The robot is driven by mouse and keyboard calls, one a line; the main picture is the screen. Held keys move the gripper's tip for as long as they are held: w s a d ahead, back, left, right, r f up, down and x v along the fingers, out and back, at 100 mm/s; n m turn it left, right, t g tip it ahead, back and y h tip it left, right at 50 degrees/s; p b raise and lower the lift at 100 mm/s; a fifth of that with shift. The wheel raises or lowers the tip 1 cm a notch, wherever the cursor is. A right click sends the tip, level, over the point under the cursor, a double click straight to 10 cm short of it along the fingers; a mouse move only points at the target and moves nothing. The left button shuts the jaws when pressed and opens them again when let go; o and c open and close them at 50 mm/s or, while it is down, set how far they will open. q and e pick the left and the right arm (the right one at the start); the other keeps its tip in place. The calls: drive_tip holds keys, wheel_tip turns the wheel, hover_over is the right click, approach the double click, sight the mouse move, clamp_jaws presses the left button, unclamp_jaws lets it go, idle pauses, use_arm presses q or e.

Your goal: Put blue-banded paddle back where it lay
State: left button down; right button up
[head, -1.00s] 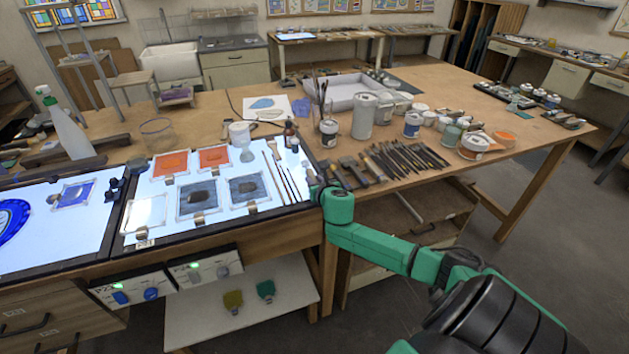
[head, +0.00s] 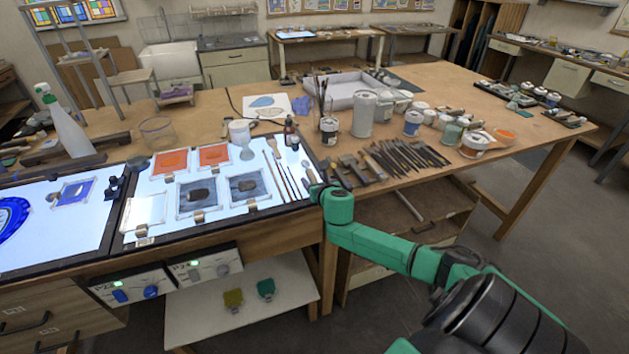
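Several long, thin, pale and brown tools (head: 281,175) lie side by side at the right end of the lit panel (head: 235,220). I cannot make out a blue band on any of them, so I cannot tell which is the paddle. My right arm reaches in from the lower right. Its dark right gripper (head: 314,186) is at the panel's right edge, close beside the tools. The fingers are small and dark, so I cannot tell whether they are open, shut or holding something. My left gripper is not in view.
Orange and grey glass pieces (head: 170,163) lie on the panel left of the tools. A white cup (head: 240,133) and a small dark bottle (head: 290,131) stand behind them. Brushes and dark tools (head: 405,159) crowd the wooden bench to the right, with jars behind.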

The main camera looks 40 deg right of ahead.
drive_tip(key=p+v, duration=0.1)
drive_tip(key=v, duration=1.4)
drive_tip(key=s+d+f+m+g+h+b, duration=0.1)
drive_tip(key=s+d+f+m+g, duration=0.1)
drive_tip(key=d+f+m, duration=0.35)
drive_tip(key=s+d+f+m+g, duration=0.2)
drive_tip(key=d+f, duration=0.1)
drive_tip(key=f, duration=0.6)
drive_tip(key=s+f+m+g+y+b, duration=0.1)
drive_tip(key=s+f+m, duration=0.25)
drive_tip(key=f, duration=0.35)
drive_tip(key=s+f+m+g, duration=0.2)
drive_tip(key=s+f+m, duration=0.1)
drive_tip(key=s+f, duration=0.3)
drive_tip(key=s+f+m+g+y+b, duration=0.1)
drive_tip(key=s+f+m, duration=0.2)
drive_tip(key=f, duration=0.5)
drive_tip(key=s+a+f+m+g+y+b, duration=0.1)
drive_tip(key=s+a+f+m+g+y, duration=0.2)
drive_tip(key=s+a+f+m, duration=0.9)
drive_tip(key=s+a+f+y, duration=0.1)
drive_tip(key=s+a+f, duration=0.4)
drive_tip(key=a, duration=0.4)
drive_tip(key=shift+f+b, duration=0.3)
drive_tip(key=shift+f, duration=0.25)
